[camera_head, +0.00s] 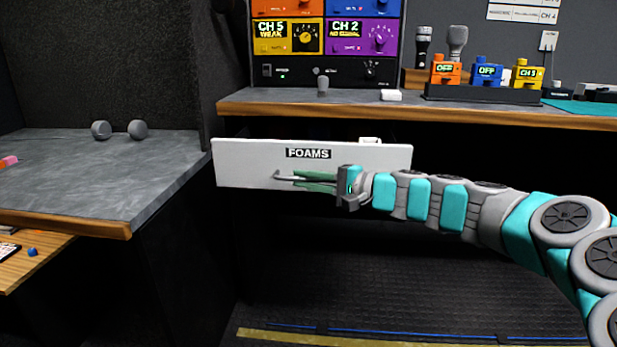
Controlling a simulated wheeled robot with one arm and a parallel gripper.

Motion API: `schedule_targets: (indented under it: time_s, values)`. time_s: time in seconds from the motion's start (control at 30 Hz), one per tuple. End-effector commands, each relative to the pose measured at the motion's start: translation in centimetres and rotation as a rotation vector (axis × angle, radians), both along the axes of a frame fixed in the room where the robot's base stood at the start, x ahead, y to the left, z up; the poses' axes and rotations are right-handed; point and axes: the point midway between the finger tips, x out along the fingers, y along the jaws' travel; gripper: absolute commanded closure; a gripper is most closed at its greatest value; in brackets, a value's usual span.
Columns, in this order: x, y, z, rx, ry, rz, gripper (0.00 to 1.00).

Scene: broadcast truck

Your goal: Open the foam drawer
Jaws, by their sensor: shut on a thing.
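The foam drawer (245,165) has a white front with a black "FOAMS" label, under the wooden-edged counter. Its front seems to stand a little forward of the dark space under the counter, and a small white thing (370,140) shows just above its top edge. A grey bar handle (284,176) is on the lower middle of the front. My gripper (300,180), with green fingers, reaches in from the right and is shut on the handle. The fingers partly hide the handle's right part. The drawer's inside is hidden behind its front.
A grey side table (100,175) with two grey foam pieces stands left of the drawer. The counter (290,106) above holds a grey foam piece (322,86), a white block (391,95) and coloured transmitters. The dark floor below the drawer (400,290) looks clear.

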Motion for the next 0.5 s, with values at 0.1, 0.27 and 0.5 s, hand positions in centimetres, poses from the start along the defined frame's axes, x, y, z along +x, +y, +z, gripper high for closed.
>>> schedule_targets:
  time_s: [0.1, 0.27, 0.5]
  values:
    - [-2.8, 0.1, -0.2, 0.000, -0.002, 0.002, 1.00]
    - [-5.5, 0.2, -0.2, -0.001, -0.001, 0.002, 1.00]
    - [-7.6, 0.2, -0.1, -0.001, -0.001, -0.002, 1.00]
